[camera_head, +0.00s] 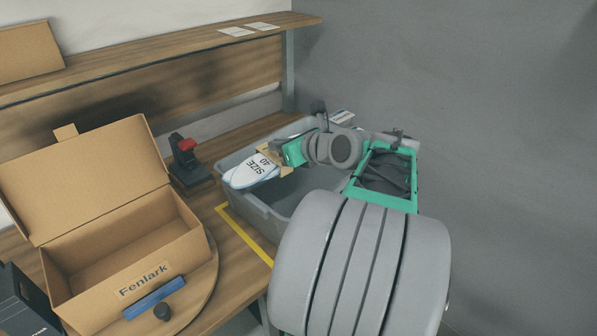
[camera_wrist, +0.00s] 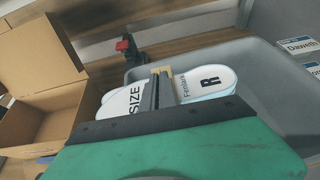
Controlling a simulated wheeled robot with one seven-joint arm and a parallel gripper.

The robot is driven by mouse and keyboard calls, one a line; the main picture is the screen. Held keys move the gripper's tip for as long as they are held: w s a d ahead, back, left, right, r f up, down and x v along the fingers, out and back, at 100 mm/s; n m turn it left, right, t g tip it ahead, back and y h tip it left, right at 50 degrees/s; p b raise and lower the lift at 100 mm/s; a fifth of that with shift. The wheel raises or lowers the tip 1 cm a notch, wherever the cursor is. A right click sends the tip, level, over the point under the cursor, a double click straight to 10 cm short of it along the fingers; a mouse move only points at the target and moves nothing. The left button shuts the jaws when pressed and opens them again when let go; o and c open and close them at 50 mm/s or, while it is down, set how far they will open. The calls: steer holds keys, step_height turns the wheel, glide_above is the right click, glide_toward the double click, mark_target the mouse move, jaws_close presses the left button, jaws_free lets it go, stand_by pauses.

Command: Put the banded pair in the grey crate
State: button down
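The banded pair (camera_head: 254,172) is white insoles with a tan band, one marked "SIZE 40" in the head view. In the wrist view the pair (camera_wrist: 208,84) shows "SIZE", "Fenlark" and "R". My gripper (camera_head: 284,154) is shut on the pair near its band; its fingers also show in the wrist view (camera_wrist: 157,92). The pair is over the left part of the grey crate (camera_head: 262,212), apparently near its rim. Whether it touches the crate, I cannot tell. The crate also shows in the wrist view (camera_wrist: 215,50). My arm hides much of the crate's inside.
An open cardboard box (camera_head: 145,249) labelled "Fenlark" stands on a round turntable (camera_head: 205,290) at left. A black device with a red top (camera_head: 187,146) stands behind the crate's left end. Yellow tape (camera_head: 243,234) runs along the crate's near side. White labelled cards (camera_wrist: 297,46) show at the crate's right.

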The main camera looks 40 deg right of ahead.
steer(key=w+d+f, duration=0.1)
steer(key=d+f, duration=0.1)
steer(key=d, duration=0.1)
steer(key=w+d, duration=0.1)
steer(key=d, duration=0.1)
steer(key=shift+w+f, duration=0.3)
steer(key=shift+f, duration=0.1)
steer(key=w+d+f, duration=0.1)
steer(key=d+f, duration=0.4)
steer(key=f, duration=0.4)
steer(key=shift+w+p, duration=0.3)
steer(key=shift+p, duration=0.1)
steer(key=shift+f, duration=0.15)
steer(key=c, duration=2.1)
jaws_free()
steer(key=shift+f, duration=0.55)
steer(key=shift+c, duration=0.2)
steer(key=o, duration=0.5)
steer(key=shift+c, duration=0.2)
